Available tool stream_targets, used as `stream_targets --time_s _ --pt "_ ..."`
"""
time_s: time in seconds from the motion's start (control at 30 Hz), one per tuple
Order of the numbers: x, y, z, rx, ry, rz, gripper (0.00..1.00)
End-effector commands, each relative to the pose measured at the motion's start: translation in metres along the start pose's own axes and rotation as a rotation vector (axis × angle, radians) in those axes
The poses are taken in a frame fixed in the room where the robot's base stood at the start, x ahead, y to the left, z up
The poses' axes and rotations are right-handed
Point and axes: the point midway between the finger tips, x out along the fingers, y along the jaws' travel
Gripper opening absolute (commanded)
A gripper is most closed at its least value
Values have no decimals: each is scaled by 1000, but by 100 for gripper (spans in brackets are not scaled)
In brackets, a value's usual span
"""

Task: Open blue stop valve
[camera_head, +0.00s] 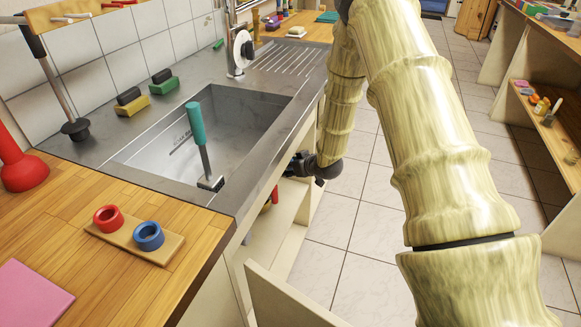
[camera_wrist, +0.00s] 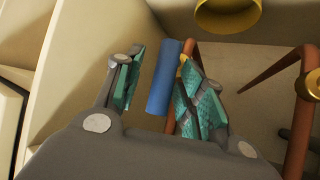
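The blue handle (camera_wrist: 165,78) of the stop valve shows in the wrist view as an upright blue bar, with a reddish-brown pipe (camera_wrist: 194,58) beside it. My gripper (camera_wrist: 161,58) is open, its teal-padded fingers on either side of the handle. The right finger appears very close to it or overlaps it; a gap shows at the left finger. I cannot tell whether either pad touches. In the head view, my gripper (camera_head: 298,165) is partly hidden at the cabinet opening below the sink counter, and the blue handle is hidden.
A yellow round part (camera_wrist: 228,14) and a brass fitting (camera_wrist: 309,86) are near the pipes. A cabinet wall (camera_wrist: 75,75) stands close on the left. An open cabinet door (camera_head: 285,300) juts out in front. The tiled floor (camera_head: 345,225) to the right is clear.

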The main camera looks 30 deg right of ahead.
Motion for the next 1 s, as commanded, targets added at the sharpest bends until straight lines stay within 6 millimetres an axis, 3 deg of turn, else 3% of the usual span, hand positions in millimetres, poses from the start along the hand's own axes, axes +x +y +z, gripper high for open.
stream_targets --time_s 0.37,1.0 --pt "-5 -1 0 -1 0 -2 41" --pt "-101 0 0 0 0 -1 41"
